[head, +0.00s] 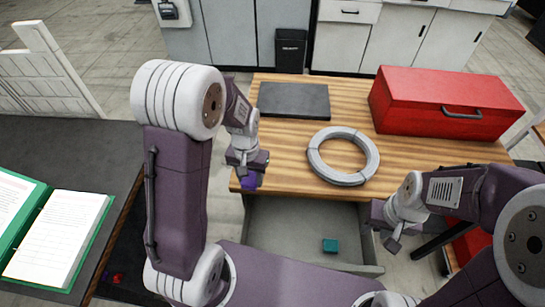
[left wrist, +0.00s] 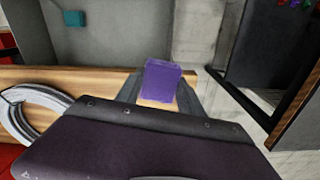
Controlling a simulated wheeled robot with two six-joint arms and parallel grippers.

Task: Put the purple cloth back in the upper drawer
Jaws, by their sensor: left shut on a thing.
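The purple cloth (head: 250,182) is a small, block-shaped bundle. My left gripper (head: 248,172) is shut on it near the table's front left corner, at the left end of the open drawer (head: 285,225). In the left wrist view the cloth (left wrist: 162,78) sits between the two fingers, and the drawer (left wrist: 110,40) lies to the left of it. The drawer is pulled out from under the wooden tabletop, with a teal block (head: 330,245) on its grey floor. My right gripper (head: 385,228) is at the drawer's right side. Its fingers are too unclear to read.
On the wooden table (head: 290,150) are a dark flat plate (head: 294,99), a grey coiled ring (head: 343,155) and a red toolbox (head: 445,103). A dark table with an open green binder (head: 55,235) stands at left. The drawer floor around the teal block is mostly bare.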

